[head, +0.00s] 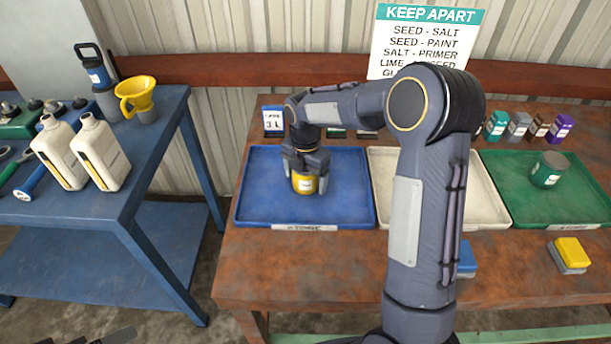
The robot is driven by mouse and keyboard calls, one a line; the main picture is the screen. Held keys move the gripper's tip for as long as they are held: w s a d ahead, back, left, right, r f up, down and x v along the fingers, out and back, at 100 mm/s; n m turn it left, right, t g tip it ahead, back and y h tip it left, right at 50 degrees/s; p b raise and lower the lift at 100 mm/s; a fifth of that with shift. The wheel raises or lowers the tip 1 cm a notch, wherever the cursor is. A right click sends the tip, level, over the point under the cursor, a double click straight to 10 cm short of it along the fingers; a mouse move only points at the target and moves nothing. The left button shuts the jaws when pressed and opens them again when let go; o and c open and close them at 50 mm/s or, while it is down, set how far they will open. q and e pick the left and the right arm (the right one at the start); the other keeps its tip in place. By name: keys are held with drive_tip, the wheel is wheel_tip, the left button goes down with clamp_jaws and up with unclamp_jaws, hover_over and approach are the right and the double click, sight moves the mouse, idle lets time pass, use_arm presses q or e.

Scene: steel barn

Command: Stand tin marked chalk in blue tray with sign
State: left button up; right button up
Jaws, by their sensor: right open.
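The blue tray (260,205) lies on the left of the wooden bench, with a small blue-topped sign (273,122) behind it. A yellow tin (305,184) with a pale label stands upright in the blue tray; its label is too small to read. My right gripper (308,186) is above and around the tin, its fingers open on either side. The gripper body hides the tin's top. I cannot tell whether the fingers touch it. My left gripper is not in view.
A white tray (487,213) and a green tray (590,205) holding a green tin (549,169) lie to the right. A yellow-topped block (572,252) sits in front. A keep-apart sign (425,38) hangs behind. A blue table (150,180) with white jugs stands left.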

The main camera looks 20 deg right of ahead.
drive_tip(key=shift+r, duration=0.15)
wheel_tip(320, 180, up, 12)
drive_tip(key=shift+f, duration=0.1)
drive_tip(key=s+a+r+m+t+y, duration=0.1)
drive_tip(key=s+r+m+t+y, duration=0.1)
drive_tip(key=s+m, duration=0.75)
drive_tip(key=s+r+m+t+y, duration=0.1)
drive_tip(key=s+m+t, duration=0.1)
drive_tip(key=s+m, duration=0.75)
drive_tip(key=s+a+f+m+t, duration=0.1)
drive_tip(key=s+a+f+m, duration=0.2)
drive_tip(key=s+m, duration=0.3)
drive_tip(key=s+f, duration=0.1)
drive_tip(key=s, duration=0.2)
drive_tip(key=shift+m+t+y, duration=0.3)
drive_tip(key=shift+m+y, duration=0.1)
drive_tip(key=shift+a, duration=0.1)
